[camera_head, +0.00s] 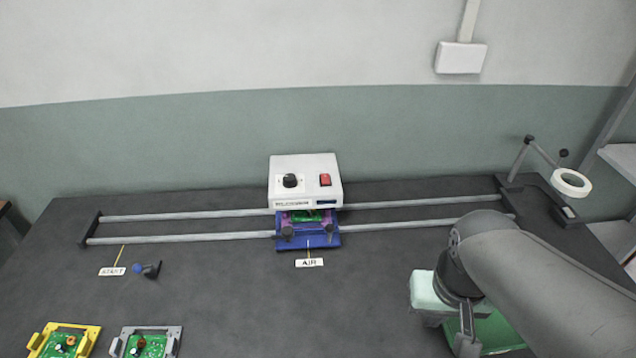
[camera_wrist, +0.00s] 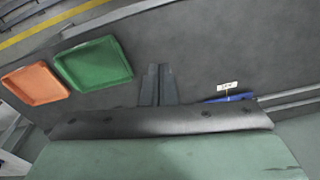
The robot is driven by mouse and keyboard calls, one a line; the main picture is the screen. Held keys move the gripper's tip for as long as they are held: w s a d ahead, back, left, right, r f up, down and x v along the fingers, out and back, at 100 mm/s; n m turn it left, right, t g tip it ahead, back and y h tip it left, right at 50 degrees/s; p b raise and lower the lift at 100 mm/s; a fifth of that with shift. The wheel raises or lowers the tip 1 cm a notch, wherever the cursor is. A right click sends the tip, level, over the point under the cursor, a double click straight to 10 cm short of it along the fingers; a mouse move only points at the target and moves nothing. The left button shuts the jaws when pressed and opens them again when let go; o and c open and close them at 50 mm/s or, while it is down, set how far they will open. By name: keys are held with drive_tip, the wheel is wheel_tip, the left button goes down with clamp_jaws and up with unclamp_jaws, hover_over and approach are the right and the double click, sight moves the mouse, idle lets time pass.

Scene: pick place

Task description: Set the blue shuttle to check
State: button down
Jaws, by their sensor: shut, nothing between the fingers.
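The blue shuttle (camera_head: 325,241) sits on two parallel rails (camera_head: 190,238) near the middle of the bench, partly under a white box. It carries a purple fixture with a green board, partly hidden by the box. A white label (camera_head: 309,262) lies just in front of it; its small text is hard to read. Another label, START (camera_head: 112,271), lies near the left rail end. My gripper (camera_head: 466,335) is at the right front, well away from the shuttle. In the wrist view my gripper (camera_wrist: 158,84) has its fingers together and empty, with the blue shuttle's edge (camera_wrist: 236,98) to their right.
The white box (camera_head: 305,180) has a black knob and red switch. A green tray (camera_head: 500,335) lies under my arm; an orange tray (camera_wrist: 35,84) is beside it. Yellow (camera_head: 90,337) and grey (camera_head: 172,338) board holders lie front left. A ring lamp (camera_head: 571,182) stands right.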

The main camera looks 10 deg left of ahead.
idle(0.4)
drive_tip(key=c, duration=1.5)
unclamp_jaws()
drive_tip(key=shift+w, duration=0.35)
drive_tip(key=o, duration=0.4)
drive_tip(key=shift+n, duration=0.8)
drive_tip(key=w+a+b, duration=0.1)
drive_tip(key=w, duration=0.2)
drive_tip(key=w+a+b, duration=0.1)
drive_tip(key=w, duration=0.3)
drive_tip(key=w+a+r+b, duration=0.1)
drive_tip(key=w, duration=0.2)
drive_tip(key=shift+w, duration=0.2)
drive_tip(key=n+g+b, duration=0.1)
drive_tip(key=n+b, duration=0.2)
drive_tip(key=b, duration=0.3)
hover_over(330, 232)
drive_tip(key=w, duration=0.2)
wheel_tip(330, 232, down, 9)
drive_tip(key=f+p, duration=0.2)
drive_tip(key=f, duration=1.5)
drive_tip(key=shift+s+f, duration=0.15)
drive_tip(key=shift+s, duration=0.05)
clamp_jaws()
